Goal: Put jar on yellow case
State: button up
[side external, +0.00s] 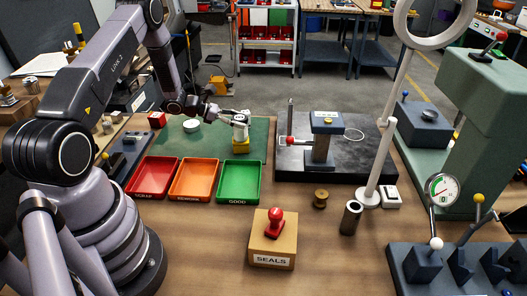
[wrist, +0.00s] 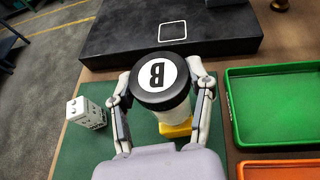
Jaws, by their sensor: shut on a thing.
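My gripper (wrist: 158,100) is shut on the jar (wrist: 160,80), with one finger on each side of it. The yellow case (wrist: 176,129) shows partly beneath the jar in the wrist view; the jar hides the rest. In the side view the yellow case (side external: 240,146) stands on the green mat, with my gripper (side external: 238,121) and the jar directly over it. I cannot tell whether the jar touches the case.
The green mat (side external: 175,150) lies behind red, orange and green trays (side external: 240,181). A white block (wrist: 86,113) stands left of the jar in the wrist view. A dark plate (side external: 345,170) with a gauge stand is to the right. A white round piece (side external: 191,125) is on the mat.

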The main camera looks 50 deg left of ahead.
jog(key=shift+f, duration=0.15)
jog(key=o, duration=1.2)
